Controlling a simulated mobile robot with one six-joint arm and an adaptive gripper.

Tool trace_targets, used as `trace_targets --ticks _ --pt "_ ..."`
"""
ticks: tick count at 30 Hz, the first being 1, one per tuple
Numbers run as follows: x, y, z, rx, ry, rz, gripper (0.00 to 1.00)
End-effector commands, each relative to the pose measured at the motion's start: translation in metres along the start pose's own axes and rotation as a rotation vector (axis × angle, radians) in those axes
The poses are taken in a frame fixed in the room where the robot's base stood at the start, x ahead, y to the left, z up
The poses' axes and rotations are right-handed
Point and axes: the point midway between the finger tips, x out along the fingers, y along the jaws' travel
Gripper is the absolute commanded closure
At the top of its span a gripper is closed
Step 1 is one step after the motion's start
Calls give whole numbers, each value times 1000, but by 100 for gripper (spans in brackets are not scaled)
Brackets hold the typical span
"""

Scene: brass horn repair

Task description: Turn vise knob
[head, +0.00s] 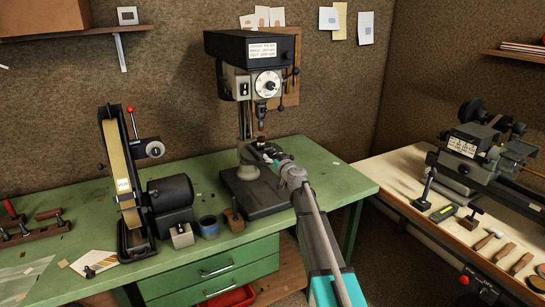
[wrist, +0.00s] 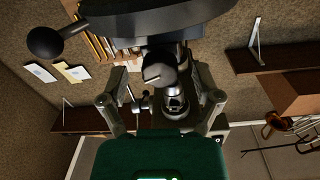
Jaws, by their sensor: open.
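My gripper (head: 268,154) is at the drill press (head: 250,82), just below its chuck and in front of its column. In the wrist view my gripper (wrist: 160,76) is open, with one finger on each side. A dark rounded part (wrist: 160,68), which looks like the vise knob, shows between the fingers, with gaps on both sides. A silvery cylindrical part (wrist: 175,104) shows close to it. The vise body is not clear in either view; my gripper and arm cover much of the press table in the head view.
A black ball-ended lever (wrist: 45,41) and a dark round plate (wrist: 150,10) lie close to my gripper. On the green bench (head: 325,185) stand a belt sander (head: 122,185), a blue cup (head: 208,227) and small blocks. A lathe (head: 475,160) stands on the right bench.

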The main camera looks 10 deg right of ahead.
Motion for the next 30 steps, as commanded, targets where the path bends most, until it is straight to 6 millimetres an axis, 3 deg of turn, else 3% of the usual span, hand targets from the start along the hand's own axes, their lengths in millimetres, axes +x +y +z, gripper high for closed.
trace_targets --ticks 14,27,30 --pt "8 0 0 0 0 0 18" --pt "8 0 0 0 0 0 100" --pt "8 0 0 1 0 0 100"
